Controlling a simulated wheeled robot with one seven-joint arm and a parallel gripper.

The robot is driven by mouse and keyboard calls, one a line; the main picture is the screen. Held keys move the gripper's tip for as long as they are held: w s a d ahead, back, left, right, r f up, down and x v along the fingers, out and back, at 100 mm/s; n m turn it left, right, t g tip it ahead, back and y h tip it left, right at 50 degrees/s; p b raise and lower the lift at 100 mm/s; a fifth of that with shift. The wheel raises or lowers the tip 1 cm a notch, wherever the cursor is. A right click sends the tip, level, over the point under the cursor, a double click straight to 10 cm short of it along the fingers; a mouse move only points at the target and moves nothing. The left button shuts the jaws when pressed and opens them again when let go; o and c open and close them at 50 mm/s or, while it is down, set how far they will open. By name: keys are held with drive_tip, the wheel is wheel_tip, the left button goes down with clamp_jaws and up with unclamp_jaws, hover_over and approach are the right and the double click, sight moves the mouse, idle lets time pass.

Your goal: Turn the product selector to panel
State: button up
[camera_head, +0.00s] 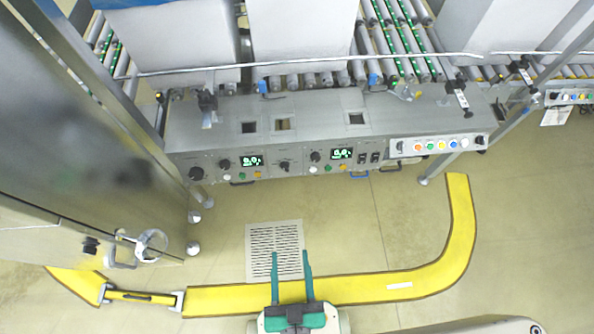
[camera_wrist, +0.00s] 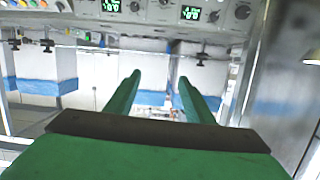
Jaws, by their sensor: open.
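The grey control panel (camera_head: 265,176) runs across the machine front and carries several black knobs. The large knob (camera_head: 195,174) is at its far left, and another knob (camera_head: 284,166) sits between the two green displays. I cannot read the labels, so I cannot tell which knob is the product selector. The panel also shows inverted at the top of the wrist view, with a knob (camera_wrist: 242,11) at its right end. My gripper (camera_head: 291,252) is open and empty, well short of the panel; its green fingers are spread apart in the wrist view (camera_wrist: 158,78).
A steel cabinet (camera_head: 80,150) with a handwheel (camera_head: 151,245) stands at the left. A white button box (camera_head: 438,145) is fixed at the panel's right. Yellow floor marking (camera_head: 400,285) curves around a floor grate (camera_head: 262,240). The floor before the panel is clear.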

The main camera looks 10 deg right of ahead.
drive_tip(key=w+a+f+m+h, duration=0.15)
drive_tip(key=w+f+m, duration=0.45)
drive_tip(key=w+f, duration=0.6)
drive_tip(key=m, duration=0.5)
approach(286, 170)
drive_tip(key=x, duration=0.8)
drive_tip(key=shift+w, duration=0.4)
drive_tip(key=c, duration=0.5)
drive_tip(key=shift+a, duration=0.1)
drive_tip(key=c, duration=0.5)
drive_tip(key=shift+c, duration=0.2)
